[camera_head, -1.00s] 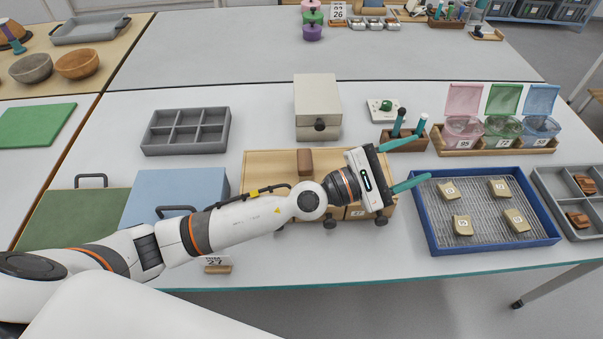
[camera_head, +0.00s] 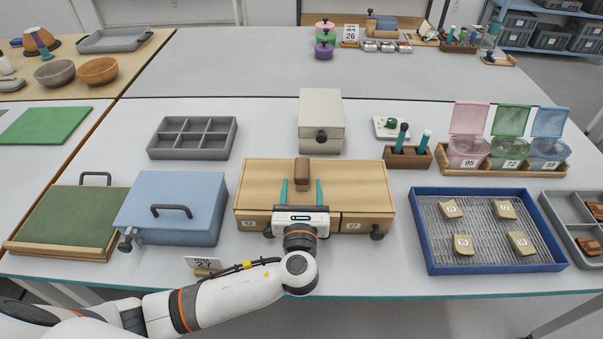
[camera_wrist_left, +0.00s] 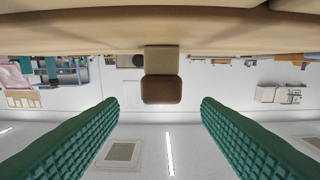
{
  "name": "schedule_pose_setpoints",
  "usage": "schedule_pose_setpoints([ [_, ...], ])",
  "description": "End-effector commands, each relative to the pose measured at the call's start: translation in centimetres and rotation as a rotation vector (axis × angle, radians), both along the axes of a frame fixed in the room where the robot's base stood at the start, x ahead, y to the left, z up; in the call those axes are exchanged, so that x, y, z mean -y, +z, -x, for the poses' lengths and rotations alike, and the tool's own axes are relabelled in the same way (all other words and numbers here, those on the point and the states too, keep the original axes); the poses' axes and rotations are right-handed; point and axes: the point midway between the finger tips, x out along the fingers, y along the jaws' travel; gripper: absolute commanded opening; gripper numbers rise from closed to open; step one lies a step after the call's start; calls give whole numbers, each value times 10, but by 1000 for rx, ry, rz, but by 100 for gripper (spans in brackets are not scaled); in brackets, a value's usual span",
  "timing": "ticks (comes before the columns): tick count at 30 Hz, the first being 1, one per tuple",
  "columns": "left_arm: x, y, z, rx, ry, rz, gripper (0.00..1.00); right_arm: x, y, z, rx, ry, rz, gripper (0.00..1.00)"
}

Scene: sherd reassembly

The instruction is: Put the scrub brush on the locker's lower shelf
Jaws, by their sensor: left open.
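The scrub brush (camera_head: 302,170), a brown block, stands on the wooden drawer box (camera_head: 350,178). In the left wrist view, which looks upside down, the brush (camera_wrist_left: 161,88) shows a brown part and a beige part against the wood, centred between the fingers. My left gripper (camera_head: 302,190) is open and empty, with its teal fingers pointing at the brush from the front; the brush is beyond the fingertips. A closed cream box with a dark knob (camera_head: 320,110) stands behind; I cannot tell whether it is the locker. My right gripper is out of view.
A blue case (camera_head: 185,195) stands left of the drawer box, and a blue-rimmed tray with tan sherds (camera_head: 418,225) lies right. A grey compartment tray (camera_head: 192,153) and a marker holder (camera_head: 407,160) are behind.

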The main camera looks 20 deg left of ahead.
Motion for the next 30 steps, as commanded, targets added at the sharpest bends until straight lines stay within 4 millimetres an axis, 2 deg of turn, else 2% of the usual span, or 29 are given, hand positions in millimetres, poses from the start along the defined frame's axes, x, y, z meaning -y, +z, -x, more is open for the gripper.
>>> schedule_pose_setpoints([
  [3, -4, 0, -14, 2, 0, -1, 58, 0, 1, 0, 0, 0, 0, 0],
  [8, -7, 0, -25, 2, -1, -1, 58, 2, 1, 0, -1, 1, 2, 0],
  [15, -19, -2, -58, 1, 0, -2, 58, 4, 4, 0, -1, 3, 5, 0],
  [18, -21, -2, -66, 2, -1, -1, 58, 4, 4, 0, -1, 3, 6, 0],
  [26, -21, -3, -68, 0, -2, 0, 58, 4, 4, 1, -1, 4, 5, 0],
  [30, -21, -3, -68, 0, -2, 0, 35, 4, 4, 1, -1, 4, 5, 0],
])
